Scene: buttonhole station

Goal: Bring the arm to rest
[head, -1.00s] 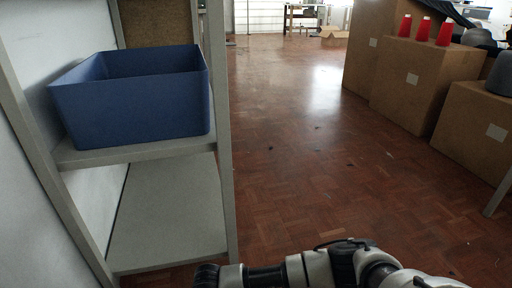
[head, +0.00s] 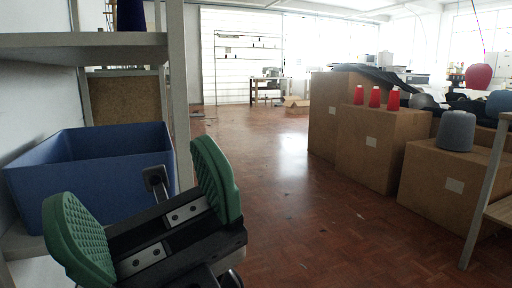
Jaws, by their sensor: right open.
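My right gripper (head: 146,217) shows large at the lower left of the head view. Its two green ridged finger pads stand wide apart with nothing between them. It is in front of the blue bin (head: 90,145) on the shelf and hides part of the bin's front and right side. Whether it touches the bin I cannot tell. My left gripper is not in view.
A grey shelf rack (head: 175,75) stands at the left, with a dark blue object (head: 131,15) on its upper board. Cardboard boxes (head: 378,148) stand at the right, bearing red cones (head: 375,97) and a grey cone (head: 455,131). The parquet floor (head: 270,190) between is clear.

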